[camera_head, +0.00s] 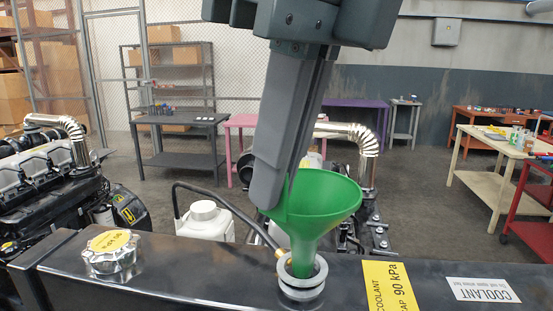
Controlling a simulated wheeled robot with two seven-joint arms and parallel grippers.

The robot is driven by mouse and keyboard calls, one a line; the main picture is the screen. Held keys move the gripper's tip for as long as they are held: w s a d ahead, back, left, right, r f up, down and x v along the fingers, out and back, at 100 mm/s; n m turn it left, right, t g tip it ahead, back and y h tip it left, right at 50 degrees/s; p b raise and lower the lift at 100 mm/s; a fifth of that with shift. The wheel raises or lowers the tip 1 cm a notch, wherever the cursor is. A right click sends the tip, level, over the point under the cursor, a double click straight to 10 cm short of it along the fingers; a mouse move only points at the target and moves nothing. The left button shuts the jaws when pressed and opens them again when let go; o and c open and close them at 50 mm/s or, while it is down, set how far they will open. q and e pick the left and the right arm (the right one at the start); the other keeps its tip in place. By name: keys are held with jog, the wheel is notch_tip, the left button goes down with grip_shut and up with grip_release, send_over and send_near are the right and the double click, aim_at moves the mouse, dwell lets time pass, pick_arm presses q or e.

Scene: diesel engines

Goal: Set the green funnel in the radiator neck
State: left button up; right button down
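The green funnel (325,207) is upright with its wide mouth up, and its spout goes down into the radiator neck (302,284). The neck is a metal ring on the dark radiator top tank (215,272). My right gripper (279,203) comes down from above, with its fingers at the left side of the funnel's rim. It looks shut on the funnel wall, though the fingers hide the contact. How deep the spout sits is hidden by the neck. My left gripper is not in view.
A silver cap (110,252) with a yellow label sits on the tank at left. A white coolant bottle (205,221) stands behind the tank. Yellow (393,287) and white (482,290) labels lie right of the neck. Engines and work tables stand beyond.

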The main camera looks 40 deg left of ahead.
aim_at(276, 219)
jog(key=shift+f+b, duration=1.3)
jog(key=shift+f, duration=0.45)
jog(key=c, duration=1.9)
grip_release()
